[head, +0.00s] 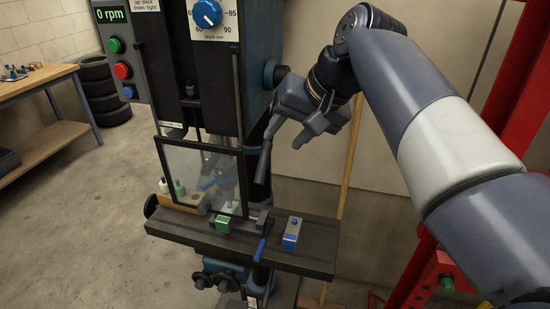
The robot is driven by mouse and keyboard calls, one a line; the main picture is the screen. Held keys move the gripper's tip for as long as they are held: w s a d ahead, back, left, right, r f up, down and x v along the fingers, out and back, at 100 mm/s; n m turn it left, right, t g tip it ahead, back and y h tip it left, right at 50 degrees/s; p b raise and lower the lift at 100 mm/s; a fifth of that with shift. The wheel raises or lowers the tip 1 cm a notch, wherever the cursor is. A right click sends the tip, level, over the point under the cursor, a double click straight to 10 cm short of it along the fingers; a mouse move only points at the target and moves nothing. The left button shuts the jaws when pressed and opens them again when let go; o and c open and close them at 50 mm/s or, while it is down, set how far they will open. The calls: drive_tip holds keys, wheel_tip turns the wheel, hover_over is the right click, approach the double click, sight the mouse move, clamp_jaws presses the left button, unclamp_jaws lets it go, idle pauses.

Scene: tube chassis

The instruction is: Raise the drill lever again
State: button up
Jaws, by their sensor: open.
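The drill press (253,60) stands in the middle of the head view. The lever's upper part is partly hidden by my gripper. My gripper (285,136) is open, with its two fingers pointing down and left, close to the lever's upper end. I cannot tell whether a finger touches the lever. Nothing shows between the fingers.
A clear guard (190,172) covers the drill's front. The drill table (310,245) carries a green block (222,224), a blue-handled vise (261,245) and a blue-and-grey box (292,233). A red frame (515,85) stands at right. Tyres and a workbench (40,145) are at left.

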sight(266, 158)
drive_tip(key=x, duration=1)
drive_tip(key=shift+a+f, duration=0.1)
drive_tip(key=shift+a, duration=0.05)
drive_tip(key=shift+c, duration=0.2)
clamp_jaws()
